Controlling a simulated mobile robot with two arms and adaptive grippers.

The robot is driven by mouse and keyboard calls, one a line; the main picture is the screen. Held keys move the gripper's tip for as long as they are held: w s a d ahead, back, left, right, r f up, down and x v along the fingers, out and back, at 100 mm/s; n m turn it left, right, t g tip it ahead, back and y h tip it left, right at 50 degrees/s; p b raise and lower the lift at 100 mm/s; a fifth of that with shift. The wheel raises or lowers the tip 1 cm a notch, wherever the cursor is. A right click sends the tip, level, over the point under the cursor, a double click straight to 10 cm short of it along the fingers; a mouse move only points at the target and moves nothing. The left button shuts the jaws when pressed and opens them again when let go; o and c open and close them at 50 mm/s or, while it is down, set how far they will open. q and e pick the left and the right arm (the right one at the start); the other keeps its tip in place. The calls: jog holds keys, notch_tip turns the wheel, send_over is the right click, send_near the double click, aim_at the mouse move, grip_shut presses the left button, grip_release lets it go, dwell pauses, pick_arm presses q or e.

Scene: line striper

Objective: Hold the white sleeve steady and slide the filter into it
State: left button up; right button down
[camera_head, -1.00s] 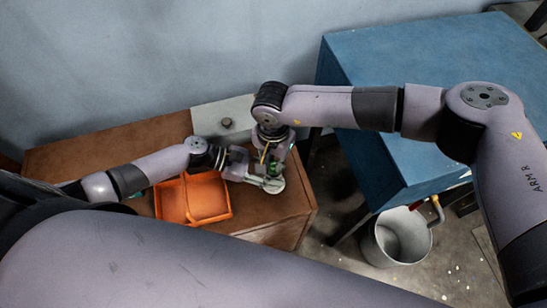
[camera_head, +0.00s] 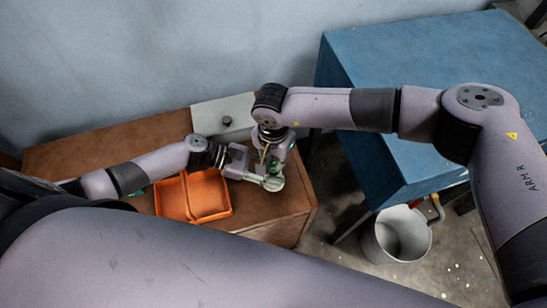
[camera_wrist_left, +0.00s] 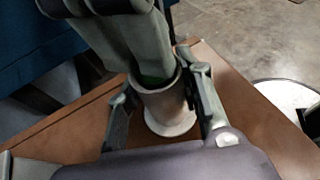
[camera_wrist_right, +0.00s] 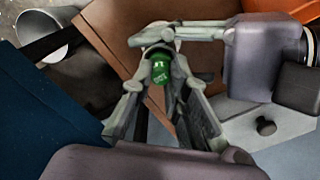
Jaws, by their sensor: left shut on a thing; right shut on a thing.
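The white sleeve (camera_wrist_left: 168,108) stands upright on its wide round foot in the left wrist view, with its open mouth up. My left gripper (camera_wrist_left: 168,100) is shut on it, one finger on each side; in the head view this gripper (camera_head: 268,182) is near the brown top's right end. My right gripper (camera_wrist_right: 160,75) is shut on the green filter (camera_wrist_right: 160,68) and reaches down from above. In the left wrist view, a bit of green (camera_wrist_left: 153,79) shows at the sleeve's mouth. How deep the filter sits is hidden by the right fingers and sleeve wall.
The brown work top (camera_head: 120,145) carries an orange two-part bin (camera_head: 208,195) left of the grippers and a grey panel with a dark knob (camera_head: 226,121) behind. A blue table (camera_head: 420,70) and a white bucket (camera_head: 398,237) stand to the right.

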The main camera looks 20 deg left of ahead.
jog(key=shift+f, duration=0.15)
jog(key=c, duration=2)
grip_release()
jog(key=o, duration=0.5)
jog(key=shift+o, duration=0.4)
jog(key=shift+o, duration=1.3)
jog(key=shift+r, duration=3.5)
